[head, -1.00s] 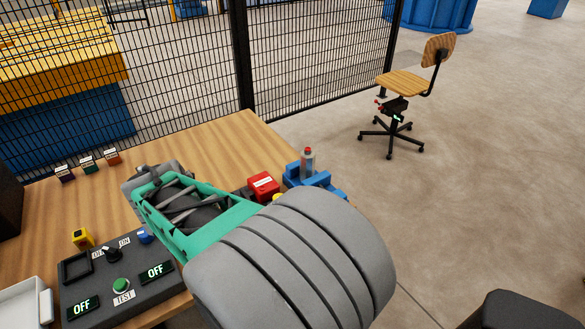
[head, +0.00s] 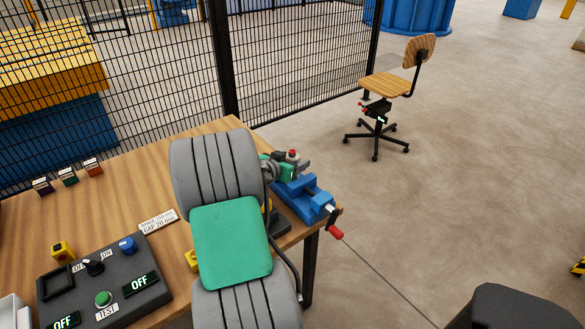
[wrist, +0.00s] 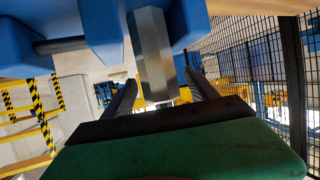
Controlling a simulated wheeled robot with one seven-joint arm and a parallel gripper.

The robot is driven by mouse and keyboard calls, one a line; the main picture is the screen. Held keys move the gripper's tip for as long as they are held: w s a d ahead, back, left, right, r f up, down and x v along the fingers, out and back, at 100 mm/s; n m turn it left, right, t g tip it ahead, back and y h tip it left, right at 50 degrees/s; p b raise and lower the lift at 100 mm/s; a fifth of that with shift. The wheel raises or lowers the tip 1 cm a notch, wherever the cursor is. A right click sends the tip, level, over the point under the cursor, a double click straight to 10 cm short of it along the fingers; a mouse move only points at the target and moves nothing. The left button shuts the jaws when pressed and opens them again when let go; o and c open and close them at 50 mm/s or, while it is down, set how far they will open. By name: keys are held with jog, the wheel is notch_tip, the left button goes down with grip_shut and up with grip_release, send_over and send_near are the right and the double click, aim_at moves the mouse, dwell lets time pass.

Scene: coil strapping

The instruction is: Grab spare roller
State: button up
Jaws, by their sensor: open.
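A grey upright piece with a red top (head: 292,154), which I take for the spare roller, stands at the blue vise (head: 307,197) on the table's right corner. My arm and gripper hide most of it in the head view. My gripper (head: 285,167) is beside the vise at the piece's height. In the wrist view a silver faceted piece (wrist: 152,50) extends from between the blue vise jaws (wrist: 102,30) into the space between my two dark fingers (wrist: 163,95). The fingers are open, one on each side of it. Contact is not visible.
A control box (head: 105,285) with OFF displays and a white card (head: 158,221) lie on the wooden table (head: 130,180). A red-handled crank (head: 335,231) sticks out from the vise. Mesh fencing (head: 300,70) stands behind. A chair (head: 385,88) stands on open floor to the right.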

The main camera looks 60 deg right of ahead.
grip_shut()
dwell(0.7)
jog(key=shift+r, duration=0.1)
